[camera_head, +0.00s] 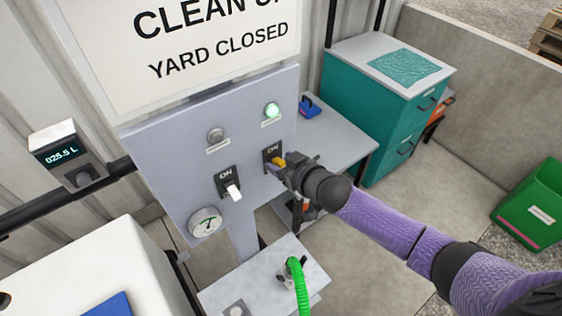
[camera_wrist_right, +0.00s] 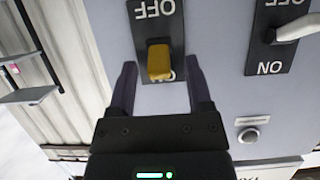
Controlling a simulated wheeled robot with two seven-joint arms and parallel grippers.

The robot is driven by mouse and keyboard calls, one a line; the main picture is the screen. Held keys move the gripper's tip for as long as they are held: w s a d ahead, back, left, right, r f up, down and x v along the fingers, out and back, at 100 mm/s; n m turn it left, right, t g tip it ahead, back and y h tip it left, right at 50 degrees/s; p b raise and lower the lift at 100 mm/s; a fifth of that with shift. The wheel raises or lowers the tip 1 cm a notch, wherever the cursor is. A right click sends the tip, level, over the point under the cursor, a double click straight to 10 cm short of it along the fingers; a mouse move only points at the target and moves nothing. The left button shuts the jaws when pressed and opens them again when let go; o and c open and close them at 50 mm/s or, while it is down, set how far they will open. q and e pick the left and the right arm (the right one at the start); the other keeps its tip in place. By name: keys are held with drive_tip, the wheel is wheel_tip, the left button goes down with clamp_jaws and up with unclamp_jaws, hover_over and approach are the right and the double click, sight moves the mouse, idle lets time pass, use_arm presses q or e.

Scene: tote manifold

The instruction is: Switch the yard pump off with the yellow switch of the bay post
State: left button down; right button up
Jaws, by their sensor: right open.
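The bay post's grey panel (camera_head: 180,165) carries the yellow switch (camera_head: 279,162) on its right side, under a lit green lamp (camera_head: 272,110). In the right wrist view, which shows the panel upside down, the yellow switch (camera_wrist_right: 160,60) leans toward its ON label and partly covers it. My right gripper (camera_head: 282,167) is at this switch. In the wrist view its open fingers (camera_wrist_right: 160,88) stand on either side of the yellow lever, with gaps showing. In the head view the gripper hides the lower part of the switch plate. My left gripper is not in view.
A white switch (camera_head: 232,190) sits left of the yellow one, its lever down, under an unlit lamp (camera_head: 215,135). A gauge (camera_head: 205,222) is below. A green hose (camera_head: 298,280) rises below the panel.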

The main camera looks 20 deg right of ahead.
drive_tip(key=shift+w+a+f, duration=0.1)
drive_tip(key=shift+w+a, duration=0.05)
drive_tip(key=shift+w, duration=0.2)
clamp_jaws()
